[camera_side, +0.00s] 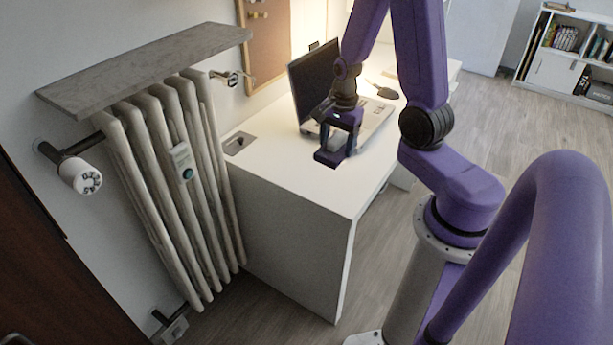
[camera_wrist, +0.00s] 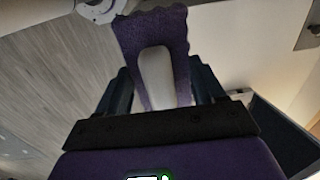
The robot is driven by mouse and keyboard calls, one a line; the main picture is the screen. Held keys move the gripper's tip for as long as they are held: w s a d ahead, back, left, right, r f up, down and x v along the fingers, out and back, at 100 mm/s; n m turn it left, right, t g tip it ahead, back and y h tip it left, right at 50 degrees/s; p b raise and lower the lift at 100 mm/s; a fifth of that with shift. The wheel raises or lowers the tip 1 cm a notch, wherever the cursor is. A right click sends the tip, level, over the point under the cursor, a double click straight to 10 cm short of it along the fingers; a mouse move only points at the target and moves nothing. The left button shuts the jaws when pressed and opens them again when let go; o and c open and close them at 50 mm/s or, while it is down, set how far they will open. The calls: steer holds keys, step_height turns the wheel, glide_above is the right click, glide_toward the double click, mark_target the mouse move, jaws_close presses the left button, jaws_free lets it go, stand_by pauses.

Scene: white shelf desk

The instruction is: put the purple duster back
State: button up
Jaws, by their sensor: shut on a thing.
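The purple duster (camera_wrist: 180,28) has a pale grey middle part and a wavy far edge in the wrist view. My gripper (camera_wrist: 160,80) is shut on it, with a dark finger on each side.
An open laptop (camera_side: 313,82) stands behind my gripper. A small grey plate with a dark piece (camera_side: 238,143) lies at the desk's left corner. A radiator (camera_side: 170,180) under a grey shelf (camera_side: 150,68) stands left of the desk. The desk's front part is clear.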

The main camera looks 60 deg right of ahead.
steer(key=shift+g, duration=0.4)
steer(key=shift+s+f, duration=0.1)
steer(key=shift+f, duration=2.3)
steer(key=w+d+f, duration=0.3)
steer(key=w+f, duration=0.1)
steer(key=w, duration=0.4)
glide_above(306, 176)
steer(key=f, duration=0.5)
steer(key=shift+s+f, duration=0.2)
steer(key=shift+s, duration=0.15)
steer(key=shift+w+d+f, duration=0.15)
steer(key=shift+w+f, duration=0.15)
steer(key=shift+f, duration=1.6)
steer(key=shift+f, duration=0.15)
steer(key=o, duration=0.9)
steer(key=shift+o, duration=0.2)
